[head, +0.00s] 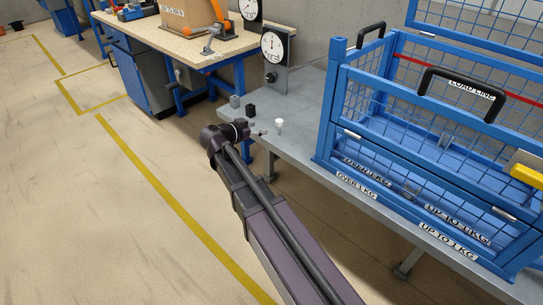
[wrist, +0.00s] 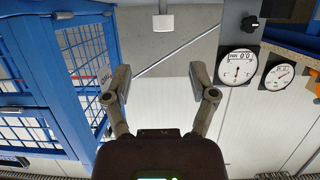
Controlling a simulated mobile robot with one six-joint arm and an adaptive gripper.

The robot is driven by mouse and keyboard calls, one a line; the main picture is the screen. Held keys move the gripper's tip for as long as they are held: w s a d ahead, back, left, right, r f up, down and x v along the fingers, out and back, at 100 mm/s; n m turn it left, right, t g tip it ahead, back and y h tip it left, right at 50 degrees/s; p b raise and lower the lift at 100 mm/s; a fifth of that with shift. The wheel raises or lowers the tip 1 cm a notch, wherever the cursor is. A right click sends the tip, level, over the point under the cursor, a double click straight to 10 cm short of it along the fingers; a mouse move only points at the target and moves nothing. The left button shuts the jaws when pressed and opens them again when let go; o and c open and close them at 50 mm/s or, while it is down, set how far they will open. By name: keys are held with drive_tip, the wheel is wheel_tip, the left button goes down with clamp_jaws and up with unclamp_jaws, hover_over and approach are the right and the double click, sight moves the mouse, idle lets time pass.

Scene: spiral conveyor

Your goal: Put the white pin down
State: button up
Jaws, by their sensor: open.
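The white pin (head: 279,124) stands upright on the grey bench (head: 300,112), its wide head above a narrower stem, near the bench's left edge in the head view. In the wrist view the white pin (wrist: 163,22) shows at the top middle, beyond the fingertips. My gripper (wrist: 160,80) is open, with nothing between its two fingers and a clear gap to the pin. In the head view my gripper (head: 259,132) is small and partly hidden by my wrist, just left of the pin.
A blue mesh cage (head: 328,120) with weight labels stands on the bench to the right. A dial gauge (head: 273,47) stands at the back, also visible in the wrist view (wrist: 237,68).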

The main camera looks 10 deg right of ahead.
drive_tip(key=s+d+f+n+g+y, duration=0.45)
drive_tip(key=s+d+f, duration=0.4)
drive_tip(key=s, duration=0.25)
drive_tip(key=s+f+n+g+y, duration=0.3)
drive_tip(key=s+n+y, duration=0.3)
drive_tip(key=s, duration=0.5)
drive_tip(key=shift+a+f+g+y, duration=0.2)
drive_tip(key=shift+f+g+y, duration=0.15)
drive_tip(key=shift+f+y, duration=0.3)
